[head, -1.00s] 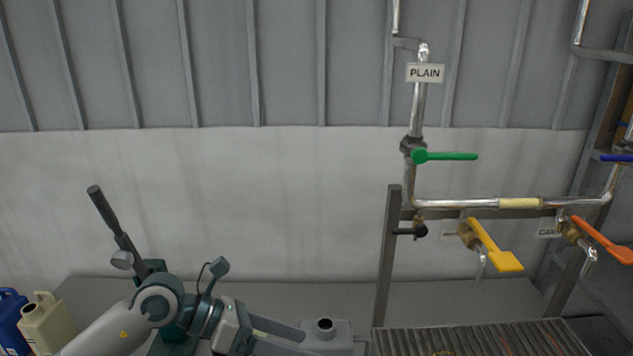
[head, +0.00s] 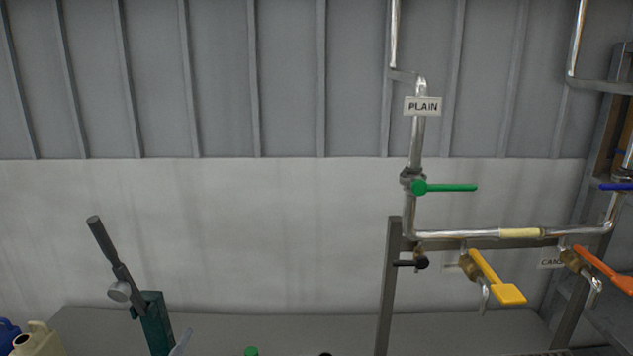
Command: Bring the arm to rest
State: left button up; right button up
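Neither of my grippers shows in the head view now. No part of my arm is clearly in view. A pipe with a PLAIN sign (head: 423,106) comes down the wall on the right. It carries a green-handled valve (head: 446,188), whose handle lies level and points right. Below it, a yellow-handled tap (head: 497,279) and an orange-handled tap (head: 600,267) hang on the lower pipe.
A dark green stand with a black lever (head: 155,322) stands at the lower left. A cream jug (head: 38,341) and a blue jug (head: 8,336) are at the left corner. A grey post (head: 389,290) supports the pipes. The wall between is bare.

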pick_arm(q)
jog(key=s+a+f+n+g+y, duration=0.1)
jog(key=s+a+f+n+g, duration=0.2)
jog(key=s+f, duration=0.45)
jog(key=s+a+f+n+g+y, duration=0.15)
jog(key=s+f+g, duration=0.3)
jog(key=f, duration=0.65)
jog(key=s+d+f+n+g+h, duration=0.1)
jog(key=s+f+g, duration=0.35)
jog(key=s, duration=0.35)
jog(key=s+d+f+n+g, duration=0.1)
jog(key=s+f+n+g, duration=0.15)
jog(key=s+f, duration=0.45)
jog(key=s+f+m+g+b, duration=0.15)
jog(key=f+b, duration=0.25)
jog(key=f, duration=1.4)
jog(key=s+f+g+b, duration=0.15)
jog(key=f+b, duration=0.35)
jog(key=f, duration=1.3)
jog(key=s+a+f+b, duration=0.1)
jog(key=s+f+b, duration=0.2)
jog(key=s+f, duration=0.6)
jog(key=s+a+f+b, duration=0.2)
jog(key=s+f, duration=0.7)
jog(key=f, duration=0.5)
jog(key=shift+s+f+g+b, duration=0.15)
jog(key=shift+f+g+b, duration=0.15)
jog(key=shift+b, duration=0.6)
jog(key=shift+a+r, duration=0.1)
